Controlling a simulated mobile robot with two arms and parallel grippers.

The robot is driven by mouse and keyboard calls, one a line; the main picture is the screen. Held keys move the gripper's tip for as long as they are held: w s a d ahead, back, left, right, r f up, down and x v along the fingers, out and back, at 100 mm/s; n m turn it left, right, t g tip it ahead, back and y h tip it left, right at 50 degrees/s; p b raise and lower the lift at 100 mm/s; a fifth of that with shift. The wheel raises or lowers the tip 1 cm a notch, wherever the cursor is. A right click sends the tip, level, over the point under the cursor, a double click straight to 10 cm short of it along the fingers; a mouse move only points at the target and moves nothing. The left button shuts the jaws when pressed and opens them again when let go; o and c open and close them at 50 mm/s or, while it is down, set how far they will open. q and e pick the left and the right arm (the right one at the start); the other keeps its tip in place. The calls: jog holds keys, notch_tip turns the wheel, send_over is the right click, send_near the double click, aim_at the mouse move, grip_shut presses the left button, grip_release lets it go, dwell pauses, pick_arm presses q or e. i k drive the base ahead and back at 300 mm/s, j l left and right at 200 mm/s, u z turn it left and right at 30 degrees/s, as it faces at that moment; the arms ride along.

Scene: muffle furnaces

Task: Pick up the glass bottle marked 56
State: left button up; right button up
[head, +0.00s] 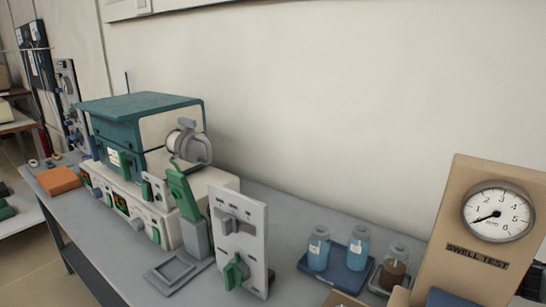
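Three small glass bottles stand at the lower right of the bench in the head view. The left bottle (318,254) holds blue liquid and has a small pale label. The middle bottle (357,250) also holds blue liquid and has a pale label. The right bottle (394,270) has brown contents. The label markings are too small to read, so I cannot tell which bottle is marked 56. The two blue bottles stand upright on a dark blue tray (334,279). Neither of my grippers is in view.
A "SWELL TEST" gauge board (481,250) stands close to the right of the bottles. A white switch panel (240,240) with a green knob stands to their left. A teal-topped furnace (140,107) is farther left. Bare grey bench (285,205) lies behind the bottles.

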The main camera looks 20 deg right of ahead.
aim_at(319, 241)
jog(key=k+l, duration=0.2)
jog(key=k, duration=0.3)
jog(key=k+l, duration=0.2)
jog(key=k, duration=0.25)
